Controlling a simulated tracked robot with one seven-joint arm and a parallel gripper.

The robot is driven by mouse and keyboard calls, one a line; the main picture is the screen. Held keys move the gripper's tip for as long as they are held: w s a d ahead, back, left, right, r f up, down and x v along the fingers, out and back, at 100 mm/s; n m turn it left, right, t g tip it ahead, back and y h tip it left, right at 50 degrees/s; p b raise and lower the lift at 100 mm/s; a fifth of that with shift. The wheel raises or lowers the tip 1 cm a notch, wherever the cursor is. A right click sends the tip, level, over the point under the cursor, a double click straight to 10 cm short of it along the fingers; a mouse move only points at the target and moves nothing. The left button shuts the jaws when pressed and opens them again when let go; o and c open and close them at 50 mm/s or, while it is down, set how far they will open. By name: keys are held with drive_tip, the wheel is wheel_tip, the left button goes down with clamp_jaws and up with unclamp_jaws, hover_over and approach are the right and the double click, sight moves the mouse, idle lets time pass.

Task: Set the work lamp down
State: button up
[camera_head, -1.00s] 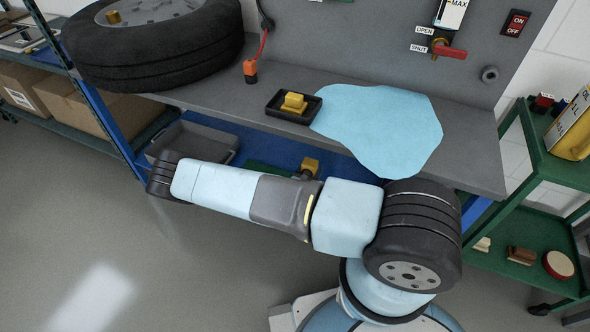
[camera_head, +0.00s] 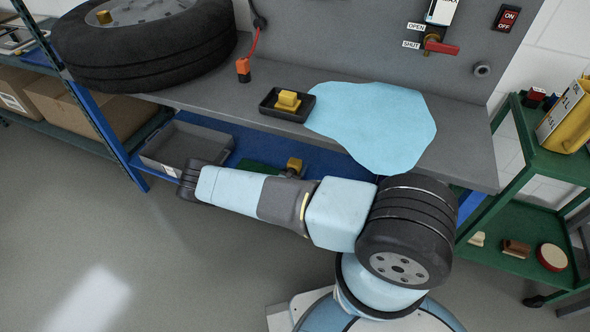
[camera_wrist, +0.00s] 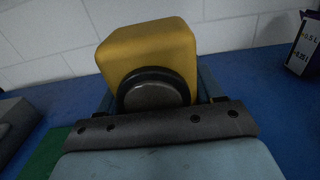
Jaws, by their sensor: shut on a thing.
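The work lamp (camera_wrist: 150,55) is a yellow block with a round dark lens ring, large in the wrist view. In the head view its yellow body (camera_head: 294,166) shows just behind my arm, over the lower blue shelf. My gripper (camera_wrist: 160,102) is shut on the lamp, with its fingers at the two sides. In the head view the gripper is hidden behind my arm. The blue shelf (camera_wrist: 275,115) lies around and behind the lamp in the wrist view. I cannot tell whether the lamp's underside touches it.
A green patch (camera_wrist: 45,155) and a grey bin (camera_head: 165,155) are left of the lamp. A measuring container (camera_wrist: 308,45) stands at right in the wrist view. Above is the grey bench (camera_head: 210,97) with a tire (camera_head: 145,50), black tray (camera_head: 265,106) and blue cloth (camera_head: 375,125).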

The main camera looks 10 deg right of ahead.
drive_tip(key=shift+f, duration=0.25)
drive_tip(key=o, duration=1.7)
drive_tip(key=shift+f, duration=0.1)
drive_tip(key=v, duration=1.2)
